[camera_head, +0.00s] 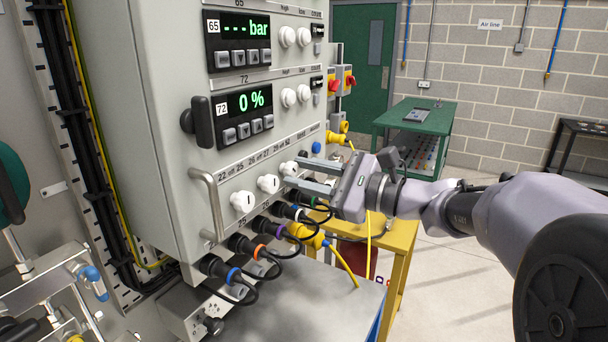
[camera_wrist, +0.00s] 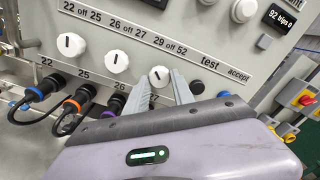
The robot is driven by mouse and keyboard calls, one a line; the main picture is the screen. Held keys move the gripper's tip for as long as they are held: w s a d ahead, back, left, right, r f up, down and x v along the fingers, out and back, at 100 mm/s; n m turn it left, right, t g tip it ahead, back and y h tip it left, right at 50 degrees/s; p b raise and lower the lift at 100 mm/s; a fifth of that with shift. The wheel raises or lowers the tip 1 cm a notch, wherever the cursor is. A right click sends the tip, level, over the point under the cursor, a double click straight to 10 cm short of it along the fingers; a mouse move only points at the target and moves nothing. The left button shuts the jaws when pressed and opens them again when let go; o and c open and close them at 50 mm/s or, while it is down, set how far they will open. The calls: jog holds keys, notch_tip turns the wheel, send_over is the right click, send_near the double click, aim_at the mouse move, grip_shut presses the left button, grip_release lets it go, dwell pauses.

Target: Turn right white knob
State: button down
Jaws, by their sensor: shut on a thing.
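Three white knobs stand in a row under the labels on the grey panel. The right white knob (camera_head: 288,168) sits under "29 off 52"; it also shows in the wrist view (camera_wrist: 159,76). My gripper (camera_head: 292,170) reaches in from the right, its two fingers on either side of this knob and shut on it. In the wrist view, the fingertips (camera_wrist: 161,79) flank the knob, whose dark mark points up. The middle white knob (camera_wrist: 116,61) and the left white knob (camera_wrist: 71,45) are free, their marks near upright.
Cables with coloured rings (camera_head: 244,246) plug in below the knobs. A metal handle (camera_head: 208,203) and a black handle (camera_head: 198,122) stick out from the panel at left. Black and blue buttons (camera_head: 316,147) are close to the gripper. A yellow stand (camera_head: 397,250) is below the arm.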

jog(key=c, duration=1.1)
grip_release()
jog(key=shift+d, duration=0.1)
jog(key=p+v, duration=0.2)
jog(key=v, duration=1.5)
jog(key=shift+s+d, duration=0.1)
jog(key=shift+s, duration=0.05)
